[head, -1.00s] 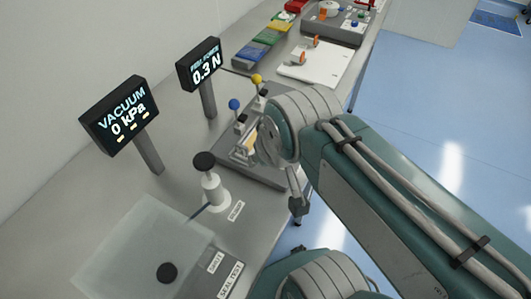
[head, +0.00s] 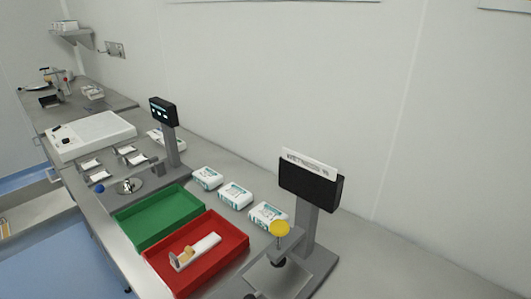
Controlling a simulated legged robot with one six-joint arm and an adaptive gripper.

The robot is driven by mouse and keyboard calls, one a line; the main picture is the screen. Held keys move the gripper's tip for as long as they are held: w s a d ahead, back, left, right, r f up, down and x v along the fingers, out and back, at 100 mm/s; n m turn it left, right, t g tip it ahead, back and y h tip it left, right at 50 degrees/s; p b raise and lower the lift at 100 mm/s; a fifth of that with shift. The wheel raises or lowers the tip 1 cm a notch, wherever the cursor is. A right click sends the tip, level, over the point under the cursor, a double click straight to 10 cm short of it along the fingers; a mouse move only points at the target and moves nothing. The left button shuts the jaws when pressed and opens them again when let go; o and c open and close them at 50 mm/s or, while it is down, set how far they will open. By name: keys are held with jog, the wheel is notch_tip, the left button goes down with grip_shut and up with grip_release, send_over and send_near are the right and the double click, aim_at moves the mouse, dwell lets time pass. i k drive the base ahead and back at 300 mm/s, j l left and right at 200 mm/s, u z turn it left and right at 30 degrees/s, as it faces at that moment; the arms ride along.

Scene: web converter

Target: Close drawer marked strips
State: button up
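A pulled-out drawer (head: 38,208) shows at the left edge in the head view, below the bench front. A handle (head: 4,230) shows on its front. I see no readable label on it, so I cannot tell whether it is the one marked strips. My gripper and arm are out of view.
A green tray (head: 128,226) and a red tray (head: 240,246) holding a white and tan item stand on the bench. Several white packs (head: 235,194) lie behind them. A stand with a yellow knob (head: 279,228) is at front right. Blue floor (head: 60,260) is clear at left.

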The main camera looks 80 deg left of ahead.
aim_at(35, 211)
jog(key=k+u, duration=0.1)
jog(key=u, duration=1.35)
jog(key=k+j+u, duration=0.15)
jog(key=u, duration=0.25)
jog(key=j+u, duration=0.4)
jog(key=k+j+u, duration=0.1)
jog(key=j+u, duration=0.15)
jog(key=u, duration=0.15)
jog(key=j+u, duration=0.45)
jog(key=j, duration=0.35)
jog(key=i+j+u, duration=0.15)
jog(key=j, duration=0.35)
jog(key=j+u, duration=0.1)
jog(key=j, duration=0.35)
jog(key=i+j+u, duration=0.15)
jog(key=j, duration=0.3)
jog(key=j+u, duration=0.1)
jog(key=j, duration=0.4)
jog(key=i+j, duration=0.3)
jog(key=i+l, duration=0.15)
jog(key=i, duration=0.4)
jog(key=i+l, duration=0.15)
jog(key=i, duration=0.45)
jog(key=i+l, duration=0.15)
jog(key=i, duration=0.4)
jog(key=i+l, duration=0.15)
jog(key=i, duration=0.45)
